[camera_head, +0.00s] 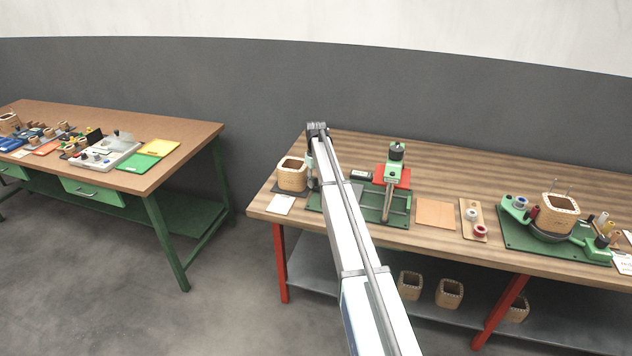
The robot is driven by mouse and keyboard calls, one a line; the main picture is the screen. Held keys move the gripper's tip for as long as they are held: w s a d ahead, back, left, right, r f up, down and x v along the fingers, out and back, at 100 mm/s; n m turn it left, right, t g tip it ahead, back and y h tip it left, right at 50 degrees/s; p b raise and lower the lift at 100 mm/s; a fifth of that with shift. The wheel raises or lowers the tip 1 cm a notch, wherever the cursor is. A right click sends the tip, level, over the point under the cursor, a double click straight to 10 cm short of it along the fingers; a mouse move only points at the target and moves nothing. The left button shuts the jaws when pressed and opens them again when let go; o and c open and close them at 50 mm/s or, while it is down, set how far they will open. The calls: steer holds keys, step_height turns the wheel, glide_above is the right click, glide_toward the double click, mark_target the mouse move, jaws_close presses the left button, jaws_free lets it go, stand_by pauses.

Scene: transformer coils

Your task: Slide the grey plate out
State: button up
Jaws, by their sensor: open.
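My arm reaches from the bottom of the view to the far left part of the wooden bench. My gripper (312,185) points down beside a wooden coil form (292,174) and is open; its fingertips are small and partly hidden by my arm. To its right stands a green fixture (398,216) with rails, a red block (404,180) and a post with a knob. My arm covers the fixture's left part. I cannot clearly pick out a grey plate; part of the fixture where one could lie is hidden.
A pale card (281,204) lies at the bench's front left edge. Right of the fixture are a tan square (436,214), a spool board (472,220) and a green winding stand (520,235) with a coil form. Another table (185,127) with parts stands at left.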

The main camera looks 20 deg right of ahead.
step_height(320, 180, up, 12)
stand_by(0.5)
